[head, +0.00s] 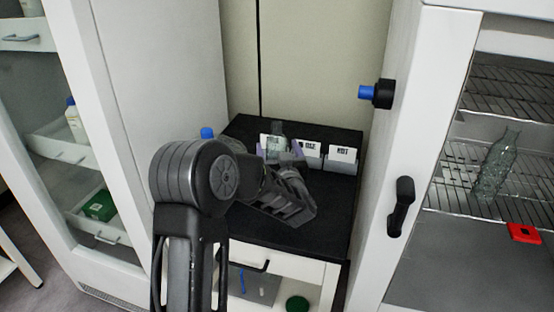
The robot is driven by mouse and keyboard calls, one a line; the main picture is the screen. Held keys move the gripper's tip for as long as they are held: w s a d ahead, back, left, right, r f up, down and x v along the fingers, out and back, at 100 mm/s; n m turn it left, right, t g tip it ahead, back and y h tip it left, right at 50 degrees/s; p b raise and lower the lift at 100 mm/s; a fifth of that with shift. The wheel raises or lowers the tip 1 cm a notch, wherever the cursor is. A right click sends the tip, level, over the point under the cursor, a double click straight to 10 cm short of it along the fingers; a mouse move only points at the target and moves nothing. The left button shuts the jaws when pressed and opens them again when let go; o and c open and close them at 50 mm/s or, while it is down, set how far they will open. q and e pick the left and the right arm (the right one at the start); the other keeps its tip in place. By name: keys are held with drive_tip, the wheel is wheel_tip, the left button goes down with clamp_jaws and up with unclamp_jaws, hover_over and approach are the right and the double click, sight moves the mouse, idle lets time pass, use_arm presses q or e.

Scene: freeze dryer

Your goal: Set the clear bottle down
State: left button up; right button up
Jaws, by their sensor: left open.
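A clear, see-through bottle (277,129) shows upright on the black worktop, in front of the small labelled containers; its lower part is hidden behind my left gripper. My left gripper (284,163) is open beside the bottle's lower part, and its fingers are partly hidden by its own body. Whether the fingers touch the bottle cannot be told. Another clear glass bottle (496,168) stands on a wire shelf in the white cabinet at the right. My right gripper is not in view.
The black worktop (335,200) has free room at its front right. Containers with white labels (343,154) stand at its back. A blue cap (207,133) shows at its left. The right cabinet has a black handle (401,205) and a blue-ended knob (377,93).

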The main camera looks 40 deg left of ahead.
use_arm(q)
drive_tip(key=x, duration=0.3)
drive_tip(key=shift+w+a, duration=0.25)
drive_tip(key=shift+c, duration=0.3)
drive_tip(key=shift+r, duration=0.1)
drive_tip(key=c, duration=1.6)
drive_tip(key=shift+r, duration=0.1)
wheel_tip(320, 180, up, 10)
drive_tip(key=shift+f+p, duration=0.1)
drive_tip(key=shift+p, duration=0.3)
